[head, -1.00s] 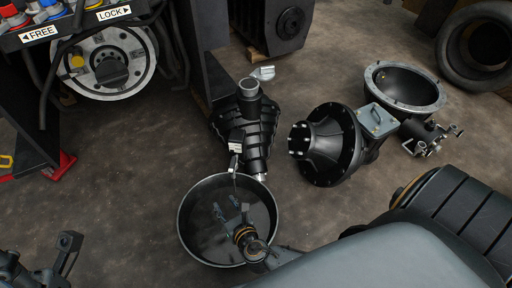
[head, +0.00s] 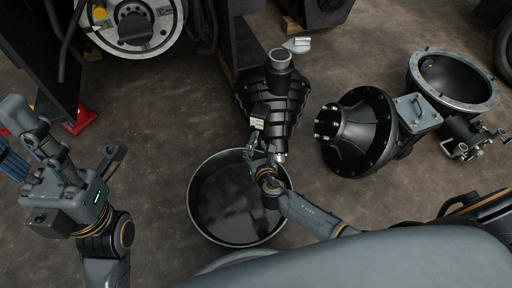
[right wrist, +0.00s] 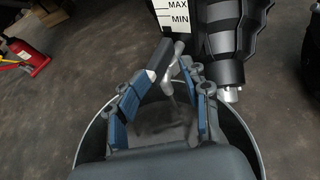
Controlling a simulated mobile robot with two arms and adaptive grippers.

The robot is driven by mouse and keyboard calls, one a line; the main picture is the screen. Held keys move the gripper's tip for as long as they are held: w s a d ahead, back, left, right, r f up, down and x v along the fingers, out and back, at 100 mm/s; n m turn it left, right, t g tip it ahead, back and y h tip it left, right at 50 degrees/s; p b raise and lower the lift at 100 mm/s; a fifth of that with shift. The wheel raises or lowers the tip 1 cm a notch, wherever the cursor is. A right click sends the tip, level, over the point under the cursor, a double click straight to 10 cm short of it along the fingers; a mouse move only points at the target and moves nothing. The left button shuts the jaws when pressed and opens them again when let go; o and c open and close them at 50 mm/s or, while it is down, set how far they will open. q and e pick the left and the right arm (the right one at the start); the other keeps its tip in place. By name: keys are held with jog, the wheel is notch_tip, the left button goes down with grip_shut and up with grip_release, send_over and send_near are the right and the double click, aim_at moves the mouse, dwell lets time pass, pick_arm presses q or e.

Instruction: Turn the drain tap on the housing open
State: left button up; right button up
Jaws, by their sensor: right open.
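The black ribbed housing (head: 283,95) stands on the floor in the middle of the head view, with a level label marked MAX and MIN (right wrist: 178,18) on it. The drain tap (right wrist: 168,72) shows in the right wrist view as a small silver tap with a lever, below the label. My right gripper (head: 258,150) is at the housing's near side. In the right wrist view its blue-padded fingers (right wrist: 168,88) are apart, with the tap between and just beyond them; contact cannot be told. My left gripper (head: 22,160) is far left, its fingers partly cut off by the frame.
A round black pan (head: 196,205) lies below the right gripper. A flanged black hub (head: 360,130) and an open bowl-shaped casing (head: 452,80) lie at the right. A red jack (head: 82,121) is at the left. Floor between left arm and pan is clear.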

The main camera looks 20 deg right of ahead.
aim_at(255, 139)
jog(key=w, duration=0.1)
jog(key=w+d+f+b, duration=0.1)
jog(key=w, duration=0.1)
jog(key=shift+d+f, duration=0.1)
jog(key=shift+d, duration=0.1)
jog(key=shift+c, duration=0.3)
